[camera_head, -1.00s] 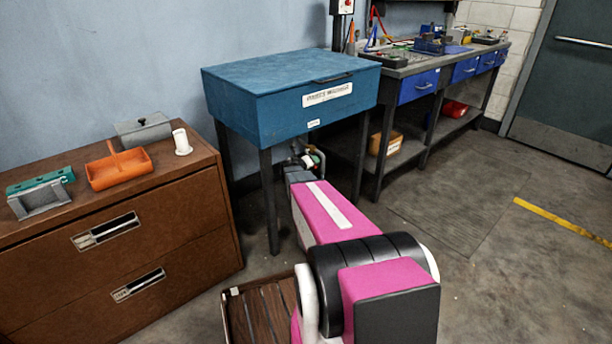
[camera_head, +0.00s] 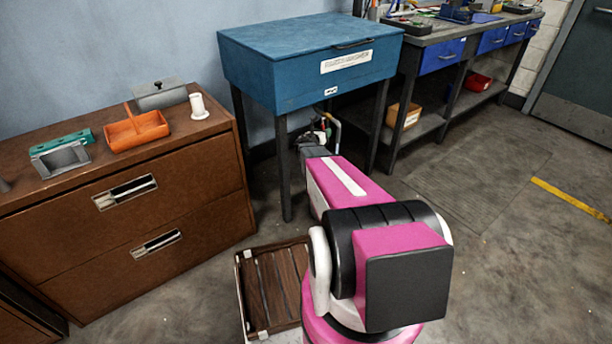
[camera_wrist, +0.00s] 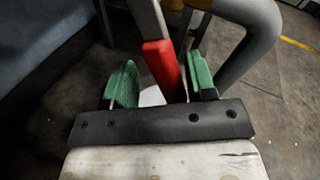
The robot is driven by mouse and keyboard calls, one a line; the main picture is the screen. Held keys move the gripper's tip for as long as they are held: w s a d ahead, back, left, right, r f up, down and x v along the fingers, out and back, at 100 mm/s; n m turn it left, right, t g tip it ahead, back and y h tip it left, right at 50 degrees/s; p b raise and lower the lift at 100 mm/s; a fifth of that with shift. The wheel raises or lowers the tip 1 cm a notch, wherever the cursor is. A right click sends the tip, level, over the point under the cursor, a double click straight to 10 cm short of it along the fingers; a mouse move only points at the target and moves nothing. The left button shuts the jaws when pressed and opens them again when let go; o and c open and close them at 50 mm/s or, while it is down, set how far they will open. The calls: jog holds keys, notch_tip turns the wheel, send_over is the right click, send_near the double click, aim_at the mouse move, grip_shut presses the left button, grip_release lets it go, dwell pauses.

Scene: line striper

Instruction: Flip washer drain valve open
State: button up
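The blue parts washer (camera_head: 285,70) stands on dark legs against the wall. Under it, a grey drain pipe (camera_head: 336,130) shows past the end of my arm in the head view. In the wrist view, the red-sleeved valve lever (camera_wrist: 160,68) lies between the two green fingers of my gripper (camera_wrist: 162,85), nearer the right finger. The fingers are apart, with a clear gap to the left of the lever. I cannot tell whether the right finger touches it. The large grey pipe (camera_wrist: 250,40) curves just right of the fingers. The valve body is not clearly seen.
A brown cabinet (camera_head: 165,195) with an orange tray (camera_head: 137,130) on top stands left of the washer. A workbench (camera_head: 470,32) with blue drawers stands to the right. A slatted wooden crate (camera_head: 272,290) is on the floor beside my base. The floor at right is clear.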

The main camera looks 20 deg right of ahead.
jog(key=s+a+m+t, duration=0.1)
jog(key=s+a+m, duration=0.2)
jog(key=s+a, duration=0.45)
jog(key=s+m+g, duration=0.7)
jog(key=s+m, duration=0.2)
jog(key=m, duration=0.3)
jog(key=s+a+m+g+y, duration=0.4)
jog(key=s+a+m+y, duration=0.4)
jog(key=s+a+m, duration=0.1)
jog(key=shift+s+a+r+m, duration=0.15)
jog(key=shift+s+r+m, duration=0.2)
jog(key=shift+s+m, duration=0.5)
jog(key=shift+o, duration=0.2)
